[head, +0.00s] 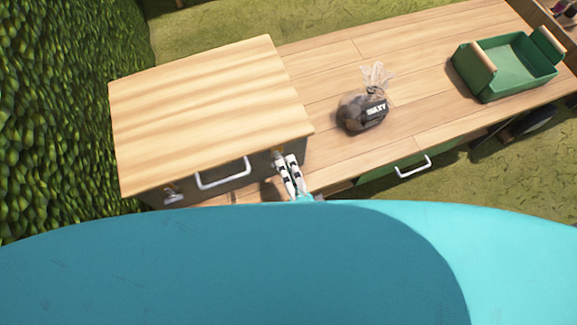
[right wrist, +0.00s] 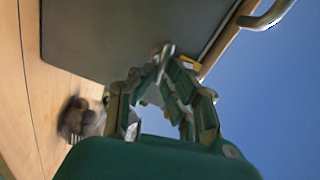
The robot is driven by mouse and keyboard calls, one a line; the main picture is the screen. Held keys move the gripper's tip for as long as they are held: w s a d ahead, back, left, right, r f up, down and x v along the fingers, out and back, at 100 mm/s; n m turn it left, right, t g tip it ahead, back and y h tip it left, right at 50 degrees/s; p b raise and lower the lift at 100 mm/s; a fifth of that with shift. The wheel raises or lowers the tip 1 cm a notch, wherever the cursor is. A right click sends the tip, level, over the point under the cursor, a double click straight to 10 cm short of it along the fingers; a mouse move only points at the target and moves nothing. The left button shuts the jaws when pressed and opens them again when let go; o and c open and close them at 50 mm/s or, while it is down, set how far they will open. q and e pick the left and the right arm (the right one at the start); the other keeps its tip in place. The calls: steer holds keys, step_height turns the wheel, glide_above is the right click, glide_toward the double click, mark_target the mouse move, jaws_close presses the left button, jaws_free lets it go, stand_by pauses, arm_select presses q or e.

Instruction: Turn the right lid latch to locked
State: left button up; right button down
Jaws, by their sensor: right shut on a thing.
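A dark grey box (head: 236,178) with a pale wooden lid (head: 205,105) stands on the wooden worktop. A left metal latch (head: 173,195) shows on its front. My right gripper (head: 279,160) is at the right end of the box front, just under the lid edge. In the right wrist view the gripper (right wrist: 157,72) is shut on the right metal latch (right wrist: 164,52), against the grey box front (right wrist: 110,35). The fingers hide part of the latch, so its exact turn is hard to tell. My left gripper is out of view.
A silver handle (head: 222,174) sticks out of the box front, left of my right gripper. A clear bag with dark contents (head: 361,110) and a green tray (head: 512,66) stand on the worktop (head: 420,60). A hedge (head: 60,100) is at the left.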

steer(key=shift+w+r+m, duration=0.1)
steer(key=shift+w+m, duration=0.1)
steer(key=shift+m, duration=0.8)
steer(key=c, duration=1.4)
jaws_free()
steer(key=shift+o, duration=0.7)
steer(key=v, duration=1.2)
